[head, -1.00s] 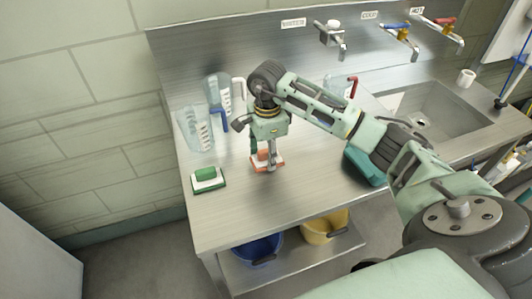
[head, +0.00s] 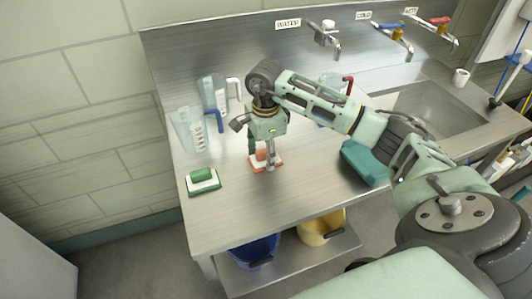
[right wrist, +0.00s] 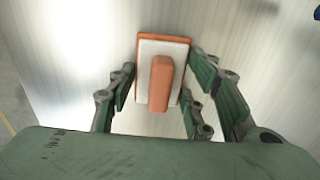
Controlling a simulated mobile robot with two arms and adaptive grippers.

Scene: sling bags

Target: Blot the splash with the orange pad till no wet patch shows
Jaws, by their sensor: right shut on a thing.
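The orange pad (head: 257,166) lies on the steel counter (head: 240,215). It has an orange base, a white layer and an upright orange handle. My right gripper (head: 267,154) reaches down over it and is shut on it. In the right wrist view the pad (right wrist: 147,85) sits between the fingers, its handle toward the camera. I cannot make out a wet patch on the counter in either view; the surface under the pad is hidden. My left gripper is not in view.
A green pad (head: 203,181) lies left of the orange one. Clear jugs (head: 187,132) stand behind it. A teal object (head: 364,163) is on the right, before the sink (head: 440,112). Blue (head: 253,250) and yellow (head: 320,228) buckets stand below. The front counter is clear.

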